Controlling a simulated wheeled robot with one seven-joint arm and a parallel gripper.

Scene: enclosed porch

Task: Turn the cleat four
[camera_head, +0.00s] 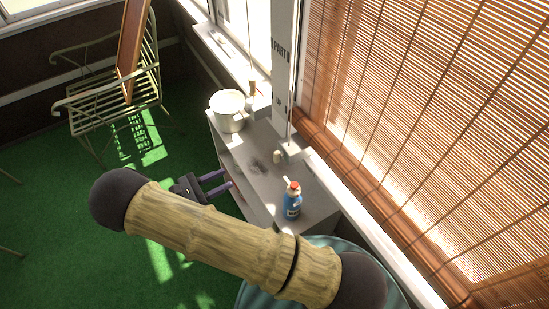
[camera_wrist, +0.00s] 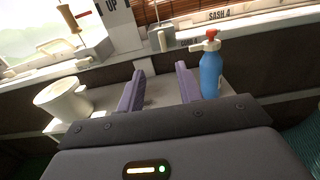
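A small pale fitting on a grey block (camera_wrist: 160,38) stands on the window sill in the wrist view, beside a label that seems to read "SASH 4" (camera_wrist: 232,14). I cannot tell for sure that this fitting is cleat four. A similar block with a cord above it (camera_head: 288,150) shows at the sill in the head view. My gripper (camera_wrist: 162,72) has two purple fingers, apart with nothing between them. In the head view my gripper (camera_head: 229,181) is at the near side of the shelf, below and apart from the sill fittings.
A grey shelf unit (camera_head: 262,160) stands under the window. It holds a cream pot (camera_head: 228,114) and a blue spray bottle with a red cap (camera_head: 292,206); the bottle (camera_wrist: 211,76) is close right of my fingers. A wooden blind (camera_head: 420,120) hangs right. A metal bench (camera_head: 95,105) stands left.

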